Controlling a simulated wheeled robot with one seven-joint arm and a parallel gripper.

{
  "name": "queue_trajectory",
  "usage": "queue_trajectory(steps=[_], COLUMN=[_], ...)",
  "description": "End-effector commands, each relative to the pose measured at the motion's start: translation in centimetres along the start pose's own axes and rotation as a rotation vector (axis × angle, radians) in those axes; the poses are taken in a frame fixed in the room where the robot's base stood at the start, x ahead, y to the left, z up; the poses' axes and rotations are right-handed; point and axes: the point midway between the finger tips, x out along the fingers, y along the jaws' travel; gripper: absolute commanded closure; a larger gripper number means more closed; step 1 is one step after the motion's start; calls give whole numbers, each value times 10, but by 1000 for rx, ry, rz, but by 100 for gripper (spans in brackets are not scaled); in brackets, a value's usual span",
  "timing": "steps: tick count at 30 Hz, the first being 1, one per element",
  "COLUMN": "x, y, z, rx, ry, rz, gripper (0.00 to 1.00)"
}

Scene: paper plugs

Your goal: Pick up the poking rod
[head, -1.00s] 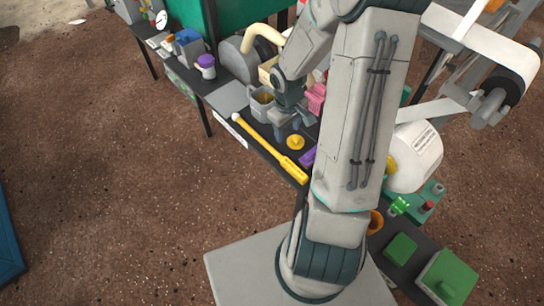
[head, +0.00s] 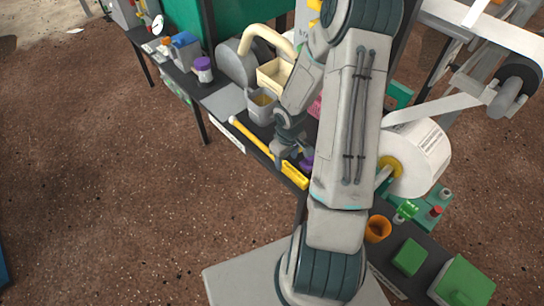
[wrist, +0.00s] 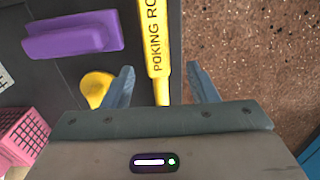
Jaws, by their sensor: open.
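The yellow poking rod (head: 247,136) lies along the front edge of the dark table in the head view, with its thick handle at the near end. In the wrist view the rod (wrist: 154,42) shows the printed letters "POKING RO" and runs down between my fingers. My gripper (wrist: 160,80) is open, with one finger on each side of the rod and a gap on both sides. In the head view my gripper (head: 287,158) hangs over the rod near its handle and hides part of it. I cannot tell the height between fingers and rod.
A purple block (wrist: 75,36) and a yellow knobbed piece (wrist: 97,88) lie on the table left of the rod in the wrist view. A pink basket (wrist: 22,135) is at lower left. A grey bin (head: 262,106) stands behind the rod. Brown ground is open beyond the table edge.

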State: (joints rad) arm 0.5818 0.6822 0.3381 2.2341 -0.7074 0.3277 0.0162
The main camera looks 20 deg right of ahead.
Motion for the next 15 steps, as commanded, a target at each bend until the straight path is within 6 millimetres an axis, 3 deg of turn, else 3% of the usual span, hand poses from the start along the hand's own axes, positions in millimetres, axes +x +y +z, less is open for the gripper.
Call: queue_trajectory(steps=[1, 6, 15], x=[14, 33, 34], y=[2, 2, 3], z=[2, 2, 1], rx=[0, 0, 1], ry=[-2, 0, 1], rz=[-2, -2, -1], gripper=[47, 47, 50])
